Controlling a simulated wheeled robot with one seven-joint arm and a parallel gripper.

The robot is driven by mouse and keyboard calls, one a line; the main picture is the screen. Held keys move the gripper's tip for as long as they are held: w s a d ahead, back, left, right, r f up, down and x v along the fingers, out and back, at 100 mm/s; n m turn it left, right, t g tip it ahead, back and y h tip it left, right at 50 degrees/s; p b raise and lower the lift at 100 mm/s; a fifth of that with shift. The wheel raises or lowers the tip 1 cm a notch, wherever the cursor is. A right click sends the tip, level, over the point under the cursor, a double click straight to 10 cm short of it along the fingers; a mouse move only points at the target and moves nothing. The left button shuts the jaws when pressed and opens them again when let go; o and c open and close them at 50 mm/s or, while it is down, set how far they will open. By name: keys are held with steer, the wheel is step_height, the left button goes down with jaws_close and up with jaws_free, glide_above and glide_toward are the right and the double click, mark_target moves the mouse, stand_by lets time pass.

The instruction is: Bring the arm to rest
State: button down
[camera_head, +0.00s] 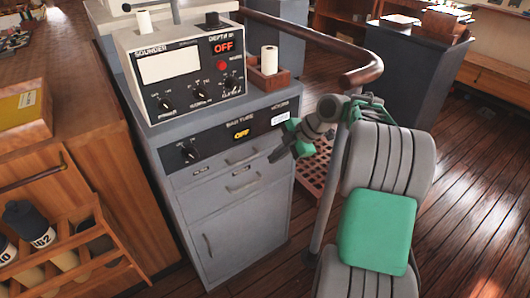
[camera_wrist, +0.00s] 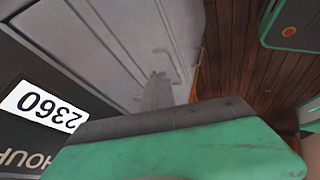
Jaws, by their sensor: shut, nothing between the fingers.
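My gripper (camera_head: 276,155) is at the end of my folded grey and green arm, in front of the right part of the grey cabinet (camera_head: 240,215). Its narrow fingers look shut, with nothing visible between them. In the wrist view the gripper (camera_wrist: 157,78) reaches up from behind the green and dark housing. The cabinet's grey front (camera_wrist: 110,40) and a handle lie beyond the fingers. I cannot tell the exact gap between the fingertips and the cabinet.
A sounder unit (camera_head: 185,75) and a paper roll (camera_head: 269,60) in a wooden holder stand on the cabinet. A wooden rail (camera_head: 310,38) passes behind my arm. A bottle rack (camera_head: 75,255) is at left. Open plank floor (camera_head: 465,190) lies to the right.

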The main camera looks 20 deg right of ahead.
steer(key=s+a+r+m+h+p, duration=0.4)
steer(key=s+a+r+m+p, duration=0.85)
steer(key=r, duration=0.25)
steer(key=s+d+m+g+h+p, duration=0.1)
steer(key=s+m+h+p, duration=0.1)
steer(key=s+m, duration=0.5)
steer(key=shift+s+r+p, duration=0.15)
steer(key=shift+s+p, duration=0.15)
steer(key=shift+s, duration=0.75)
